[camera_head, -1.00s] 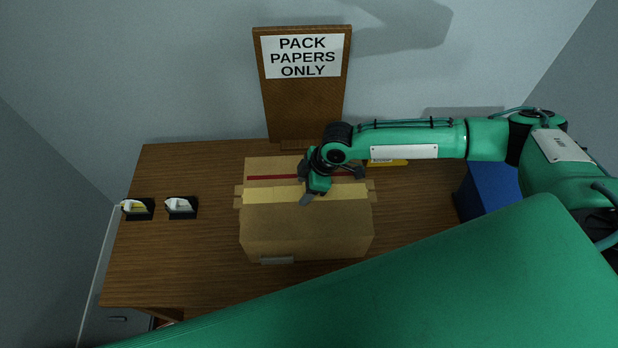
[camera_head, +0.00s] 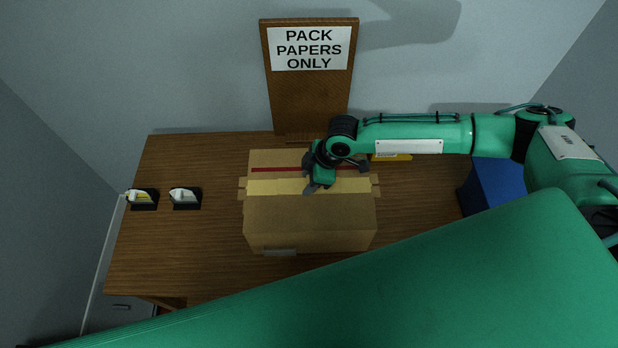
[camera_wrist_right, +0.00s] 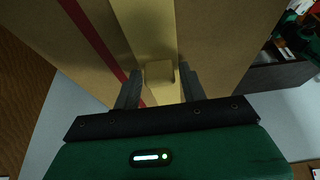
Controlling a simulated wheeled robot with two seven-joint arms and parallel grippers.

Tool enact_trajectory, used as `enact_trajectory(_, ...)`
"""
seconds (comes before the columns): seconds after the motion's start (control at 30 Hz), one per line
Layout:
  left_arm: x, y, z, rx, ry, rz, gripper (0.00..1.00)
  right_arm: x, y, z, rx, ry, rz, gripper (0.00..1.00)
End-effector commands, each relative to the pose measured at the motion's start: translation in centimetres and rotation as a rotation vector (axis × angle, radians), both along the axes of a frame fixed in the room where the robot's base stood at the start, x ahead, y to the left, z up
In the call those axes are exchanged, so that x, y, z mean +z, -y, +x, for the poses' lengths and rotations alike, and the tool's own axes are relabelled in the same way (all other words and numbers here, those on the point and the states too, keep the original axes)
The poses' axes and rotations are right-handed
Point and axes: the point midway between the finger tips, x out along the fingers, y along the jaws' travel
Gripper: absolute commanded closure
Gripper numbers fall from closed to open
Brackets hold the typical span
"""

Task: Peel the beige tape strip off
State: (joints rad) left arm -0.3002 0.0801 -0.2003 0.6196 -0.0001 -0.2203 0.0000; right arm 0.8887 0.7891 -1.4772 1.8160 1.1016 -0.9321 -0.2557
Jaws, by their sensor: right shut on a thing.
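A cardboard box (camera_head: 310,220) stands on the wooden desk. A beige tape strip (camera_head: 275,187) runs across its top, with its ends over both sides. A thin red line (camera_head: 275,169) lies beyond it, parallel. My right gripper (camera_head: 313,187) is above the box top at the strip. In the right wrist view, my right gripper's fingers (camera_wrist_right: 160,88) are shut on a beige tab (camera_wrist_right: 159,72) in line with the strip (camera_wrist_right: 148,30). The strip still lies along the box there. The large green arm part in front hides the desk's near side, and my left gripper is not in view.
Two dark holders with white and yellow items (camera_head: 142,198) (camera_head: 185,197) sit at the desk's left. A sign board (camera_head: 310,90) reading "PACK PAPERS ONLY" stands behind the box. A blue bin (camera_head: 492,188) is at the right.

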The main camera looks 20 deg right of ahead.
Motion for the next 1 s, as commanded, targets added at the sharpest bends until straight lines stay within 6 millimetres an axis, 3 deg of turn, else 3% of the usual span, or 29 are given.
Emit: enact_trajectory(1.0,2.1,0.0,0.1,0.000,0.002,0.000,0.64,2.2,0.0,0.0,0.000,0.001,0.001,1.00)
